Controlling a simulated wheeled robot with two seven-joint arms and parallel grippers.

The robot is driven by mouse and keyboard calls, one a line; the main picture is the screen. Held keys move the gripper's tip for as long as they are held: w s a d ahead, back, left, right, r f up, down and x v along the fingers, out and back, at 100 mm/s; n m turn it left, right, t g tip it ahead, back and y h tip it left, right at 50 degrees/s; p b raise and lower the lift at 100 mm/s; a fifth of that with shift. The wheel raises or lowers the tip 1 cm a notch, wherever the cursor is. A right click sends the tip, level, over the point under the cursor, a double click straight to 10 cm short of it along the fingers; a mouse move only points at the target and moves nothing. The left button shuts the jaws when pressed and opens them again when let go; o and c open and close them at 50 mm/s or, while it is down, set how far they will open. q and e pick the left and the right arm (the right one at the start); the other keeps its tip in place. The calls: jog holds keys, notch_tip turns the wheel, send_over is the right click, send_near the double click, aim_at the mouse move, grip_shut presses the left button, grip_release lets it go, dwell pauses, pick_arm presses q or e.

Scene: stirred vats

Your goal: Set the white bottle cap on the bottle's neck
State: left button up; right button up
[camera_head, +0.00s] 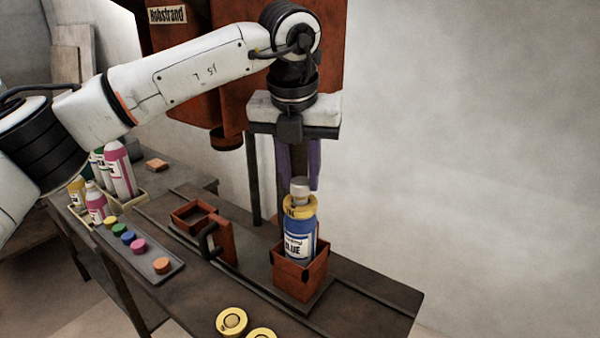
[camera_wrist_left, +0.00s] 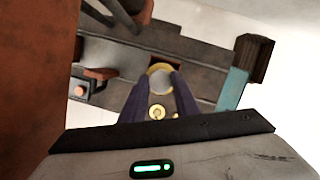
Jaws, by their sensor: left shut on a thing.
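The bottle (camera_head: 299,244) has a blue label and a yellow collar (camera_head: 300,208) around its upper part. It stands upright in an orange-red square holder (camera_head: 300,284) on the dark bench. The white bottle cap (camera_head: 300,184) is at the top of the bottle, in line with the neck. I cannot tell whether it rests on the neck or is just above it. My left gripper (camera_head: 300,181) points straight down with its purple fingers shut on the cap. In the left wrist view the pale round cap (camera_wrist_left: 160,70) shows between the fingertips, over a yellow ring. My right gripper is not in view.
An orange-red clamp-like part (camera_head: 222,242) and an open square box (camera_head: 195,216) stand left of the holder. A grey tray (camera_head: 118,250) bears several coloured caps. Bottles (camera_head: 120,170) stand farther left. Yellow discs (camera_head: 231,321) lie at the front. A red machine (camera_head: 322,75) rises behind.

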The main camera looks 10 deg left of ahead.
pick_arm(q)
jog(key=o, duration=1.1)
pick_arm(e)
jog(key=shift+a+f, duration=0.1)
pick_arm(q)
jog(key=v, duration=1)
jog(key=shift+r, duration=0.2)
